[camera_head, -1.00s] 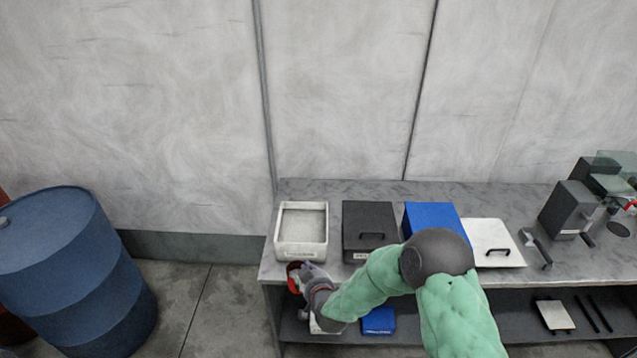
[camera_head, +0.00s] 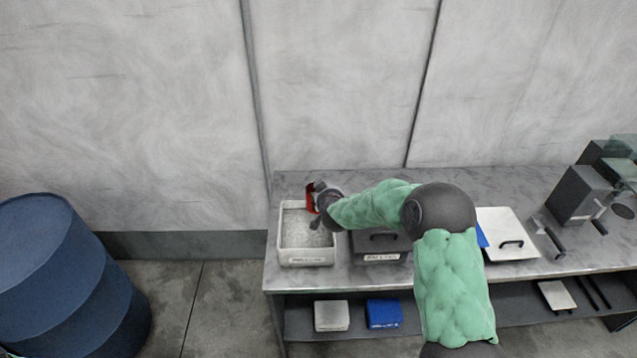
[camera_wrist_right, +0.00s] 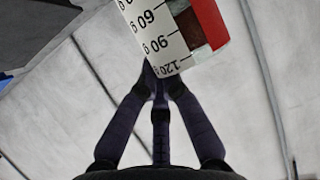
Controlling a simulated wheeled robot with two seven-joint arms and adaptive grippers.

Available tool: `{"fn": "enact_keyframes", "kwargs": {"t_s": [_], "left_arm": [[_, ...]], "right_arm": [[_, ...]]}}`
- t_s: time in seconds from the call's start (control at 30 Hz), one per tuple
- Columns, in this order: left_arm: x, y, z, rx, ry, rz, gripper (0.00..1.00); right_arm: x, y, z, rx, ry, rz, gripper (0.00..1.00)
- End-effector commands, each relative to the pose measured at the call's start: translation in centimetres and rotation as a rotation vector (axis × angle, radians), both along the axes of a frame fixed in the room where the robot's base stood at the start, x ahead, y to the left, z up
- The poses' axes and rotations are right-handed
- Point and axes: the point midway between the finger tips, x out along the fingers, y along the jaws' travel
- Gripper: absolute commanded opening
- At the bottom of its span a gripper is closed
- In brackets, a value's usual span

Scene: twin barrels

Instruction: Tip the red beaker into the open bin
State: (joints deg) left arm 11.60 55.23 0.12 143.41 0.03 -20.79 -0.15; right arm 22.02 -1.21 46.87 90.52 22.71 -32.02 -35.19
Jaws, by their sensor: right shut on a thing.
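The red beaker (camera_head: 311,197) is held by my right gripper (camera_head: 322,197) over the back right part of the open white bin (camera_head: 306,262). The beaker looks tilted, but its mouth is not clear in the head view. In the right wrist view the beaker (camera_wrist_right: 172,28) shows a white printed scale and a red side, between the fingertips of my right gripper (camera_wrist_right: 158,85). The bin holds pale, speckled grey material. I cannot tell whether anything is pouring. My left gripper is not in view.
A dark lidded bin (camera_head: 380,258) stands right of the open bin, partly behind my arm. A white lid (camera_head: 508,235) and dark equipment (camera_head: 578,195) are farther right. White and blue boxes (camera_head: 384,314) sit on the lower shelf. A blue barrel (camera_head: 65,275) stands left.

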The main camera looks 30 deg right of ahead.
Motion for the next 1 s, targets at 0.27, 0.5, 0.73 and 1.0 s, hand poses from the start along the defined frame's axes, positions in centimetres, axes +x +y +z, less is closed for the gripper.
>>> {"fn": "enact_keyframes", "kwargs": {"t_s": [0.27, 0.5, 0.73, 1.0], "left_arm": [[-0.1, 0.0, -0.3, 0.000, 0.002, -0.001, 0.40], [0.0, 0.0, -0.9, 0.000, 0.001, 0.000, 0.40], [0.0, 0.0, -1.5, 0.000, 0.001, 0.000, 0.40], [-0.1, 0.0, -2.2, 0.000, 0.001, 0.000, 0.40]], "right_arm": [[0.0, 0.5, -0.6, -0.198, 0.007, 0.003, 0.00], [0.0, 0.6, -0.6, -0.313, 0.009, 0.002, 0.00], [0.0, 0.7, -0.7, -0.390, 0.010, 0.002, 0.00], [0.0, 0.9, -0.9, -0.469, 0.013, 0.002, 0.00]]}}
